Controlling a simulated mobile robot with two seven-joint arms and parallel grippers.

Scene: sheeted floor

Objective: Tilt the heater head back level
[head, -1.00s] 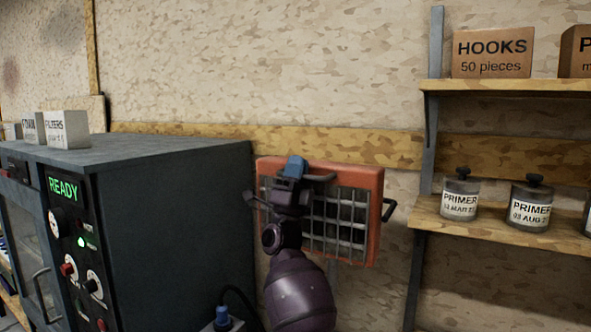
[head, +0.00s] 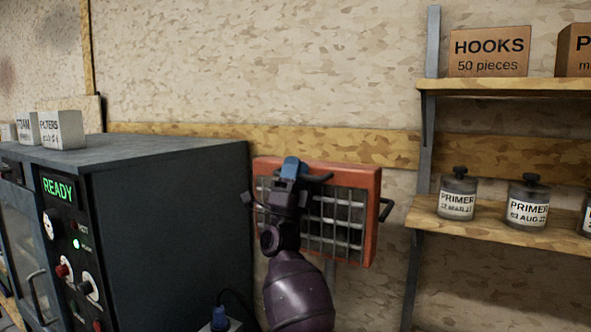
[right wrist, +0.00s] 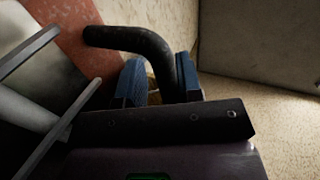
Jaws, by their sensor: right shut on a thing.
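The heater head (head: 374,190) is an orange-red frame with a pale metal grille, seen in the head view in front of the wall. It looks slightly tilted, and a thin post shows below it. My right gripper (head: 293,168) is at its upper left front and covers part of the grille. In the right wrist view the blue-padded fingers of my right gripper (right wrist: 160,85) are shut on a black bent handle (right wrist: 125,38) beside the orange frame. A black bar also sticks out at the head's right side. My left gripper is out of view.
A dark cabinet (head: 175,200) with a lit READY panel stands close on the left, small boxes (head: 62,129) on top. On the right, a wooden shelf (head: 480,226) holds primer tins (head: 457,197).

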